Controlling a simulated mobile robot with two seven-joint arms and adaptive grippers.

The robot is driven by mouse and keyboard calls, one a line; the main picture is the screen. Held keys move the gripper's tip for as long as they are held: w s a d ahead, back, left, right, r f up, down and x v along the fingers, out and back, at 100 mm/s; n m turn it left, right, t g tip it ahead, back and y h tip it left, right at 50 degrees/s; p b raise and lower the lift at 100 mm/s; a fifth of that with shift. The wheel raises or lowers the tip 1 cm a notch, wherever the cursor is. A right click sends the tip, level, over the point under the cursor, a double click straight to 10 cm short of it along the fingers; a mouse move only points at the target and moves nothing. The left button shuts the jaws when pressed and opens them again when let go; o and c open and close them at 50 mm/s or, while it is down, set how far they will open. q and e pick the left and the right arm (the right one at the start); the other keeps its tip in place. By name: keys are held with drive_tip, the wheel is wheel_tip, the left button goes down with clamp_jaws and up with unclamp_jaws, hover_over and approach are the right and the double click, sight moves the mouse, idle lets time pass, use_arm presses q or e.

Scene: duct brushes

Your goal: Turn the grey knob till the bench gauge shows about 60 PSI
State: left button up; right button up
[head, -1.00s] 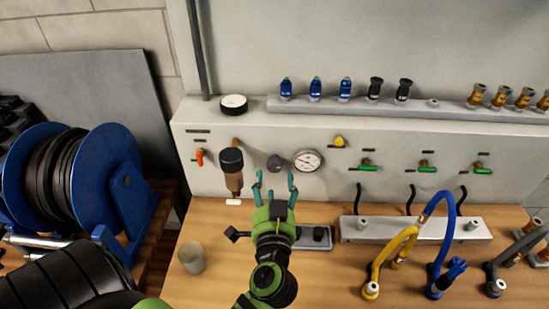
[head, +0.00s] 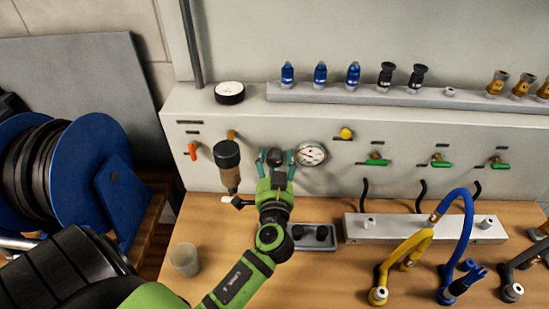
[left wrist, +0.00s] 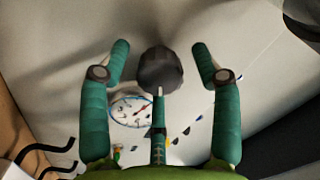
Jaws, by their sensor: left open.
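The dark grey knob (head: 276,157) is on the front of the light panel. In the left wrist view the knob (left wrist: 160,70) stands between my open fingers, with gaps on both sides. My left gripper (head: 276,160) is open around the knob in the head view; it also shows in the left wrist view (left wrist: 160,62). The round white bench gauge (head: 311,154) is just right of the knob. It also shows in the left wrist view (left wrist: 131,109); its reading is too small to tell. My right gripper is not in view.
A brown-bodied filter (head: 228,168) hangs just left of my gripper. A red-orange valve (head: 192,151) is farther left, and a yellow knob (head: 346,133) is right of the gauge. A dark tray (head: 316,241) and a cup (head: 185,259) stand on the bench. Blue (head: 468,220) and yellow hoses are at right.

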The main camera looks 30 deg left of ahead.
use_arm(q)
drive_tip(key=c, duration=0.9)
drive_tip(key=shift+c, duration=1.3)
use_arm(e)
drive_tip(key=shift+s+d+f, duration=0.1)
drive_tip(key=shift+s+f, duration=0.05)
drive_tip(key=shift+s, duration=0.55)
use_arm(q)
drive_tip(key=shift+f+m, duration=0.1)
drive_tip(key=shift+m, duration=0.3)
drive_tip(key=shift+a+m+b, duration=0.1)
drive_tip(key=shift+m+b, duration=0.3)
drive_tip(key=shift+m, duration=2.4)
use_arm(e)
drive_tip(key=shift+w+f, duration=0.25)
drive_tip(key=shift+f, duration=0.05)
